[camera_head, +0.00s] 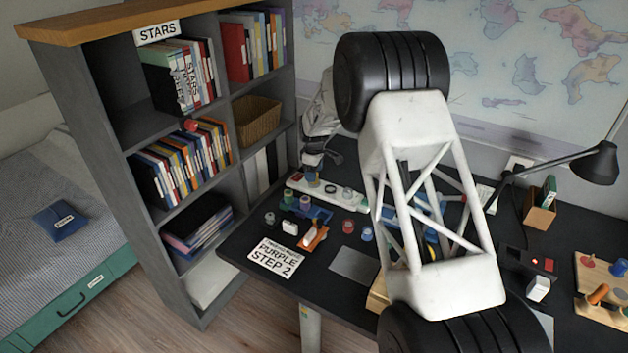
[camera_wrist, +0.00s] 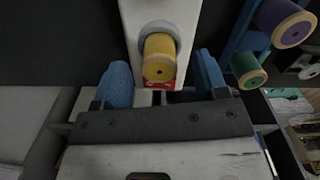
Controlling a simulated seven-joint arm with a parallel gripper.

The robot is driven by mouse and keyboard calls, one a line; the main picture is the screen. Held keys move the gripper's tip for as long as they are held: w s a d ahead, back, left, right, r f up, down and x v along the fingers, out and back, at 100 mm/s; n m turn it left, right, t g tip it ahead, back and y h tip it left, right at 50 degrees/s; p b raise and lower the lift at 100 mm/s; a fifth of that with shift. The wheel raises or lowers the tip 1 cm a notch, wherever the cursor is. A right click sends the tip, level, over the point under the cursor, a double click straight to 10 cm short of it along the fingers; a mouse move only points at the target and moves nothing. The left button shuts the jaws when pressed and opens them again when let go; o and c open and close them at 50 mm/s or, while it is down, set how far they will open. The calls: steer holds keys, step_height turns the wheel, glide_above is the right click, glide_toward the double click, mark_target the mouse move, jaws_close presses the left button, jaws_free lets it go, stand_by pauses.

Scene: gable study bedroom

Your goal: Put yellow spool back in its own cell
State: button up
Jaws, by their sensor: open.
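My gripper (camera_wrist: 163,74) is open, with one blue fingertip on each side of the spool and gaps between. In the head view my gripper (camera_head: 318,160) is over the left end of the white rack (camera_head: 324,193) on the desk. The yellow spool cannot be made out there.
A purple spool (camera_wrist: 286,24) and a green spool (camera_wrist: 248,71) stand close on the right in the wrist view, by a blue holder. A sign (camera_head: 277,257) lies at the desk's front left. A bookshelf (camera_head: 185,215) stands left; a lamp (camera_head: 596,163) stands right.

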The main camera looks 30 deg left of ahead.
steer(key=shift+f, duration=1)
steer(key=shift+c, duration=0.4)
steer(key=c, duration=0.9)
steer(key=shift+r, duration=0.1)
steer(key=shift+r, duration=0.7)
step_height(320, 180, up, 2)
steer(key=shift+r, duration=0.1)
steer(key=s+d, duration=0.3)
steer(key=s, duration=0.1)
steer(key=s+d+r, duration=0.1)
steer(key=s+d, duration=0.6)
steer(key=s, duration=0.1)
steer(key=shift+s+d+r, duration=0.1)
steer(key=shift+d+r, duration=0.05)
steer(key=shift+d, duration=0.05)
